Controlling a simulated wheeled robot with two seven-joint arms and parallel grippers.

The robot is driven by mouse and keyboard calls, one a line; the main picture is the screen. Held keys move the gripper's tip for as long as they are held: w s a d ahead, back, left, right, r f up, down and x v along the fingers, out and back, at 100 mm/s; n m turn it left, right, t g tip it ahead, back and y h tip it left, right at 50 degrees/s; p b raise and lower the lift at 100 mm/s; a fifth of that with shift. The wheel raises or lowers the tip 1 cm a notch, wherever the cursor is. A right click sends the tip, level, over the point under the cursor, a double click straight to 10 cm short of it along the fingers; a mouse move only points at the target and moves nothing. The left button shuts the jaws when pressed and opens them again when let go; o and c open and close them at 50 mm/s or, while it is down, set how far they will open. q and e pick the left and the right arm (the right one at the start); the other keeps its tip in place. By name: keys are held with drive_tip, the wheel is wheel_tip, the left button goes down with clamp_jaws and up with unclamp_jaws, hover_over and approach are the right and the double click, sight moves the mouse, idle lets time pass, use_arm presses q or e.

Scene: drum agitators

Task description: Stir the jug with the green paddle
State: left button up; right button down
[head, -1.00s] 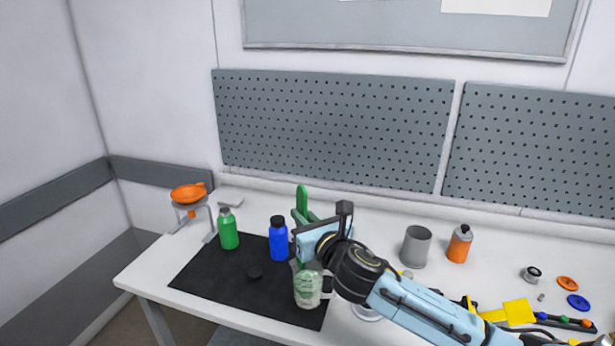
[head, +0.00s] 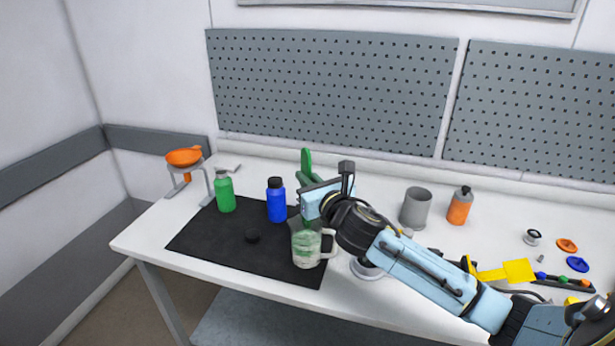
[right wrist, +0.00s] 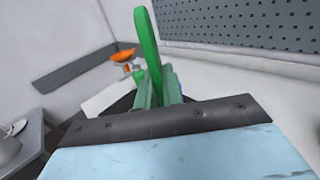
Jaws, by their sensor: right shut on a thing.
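The green paddle (head: 306,161) stands roughly upright, its rounded top above my right gripper (head: 312,184). The gripper is shut on the paddle; its top also shows between the fingers (right wrist: 157,88) in the right wrist view. The clear jug (head: 305,250) stands on the black mat directly below the gripper, its handle to the right. Green shows through the jug's wall; I cannot tell how much of it is paddle. The paddle's lower part is partly hidden by the gripper and the jug. My left gripper is not in view.
A blue bottle (head: 276,204) and a green bottle (head: 224,192) stand left of the jug. A grey cup (head: 415,210) and an orange bottle (head: 459,208) stand to the right. An orange funnel (head: 184,157) sits at far left.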

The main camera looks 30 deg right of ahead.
drive_tip(key=shift+f+b, duration=3.2)
drive_tip(key=shift+f, duration=1.65)
drive_tip(key=shift+w, duration=0.1)
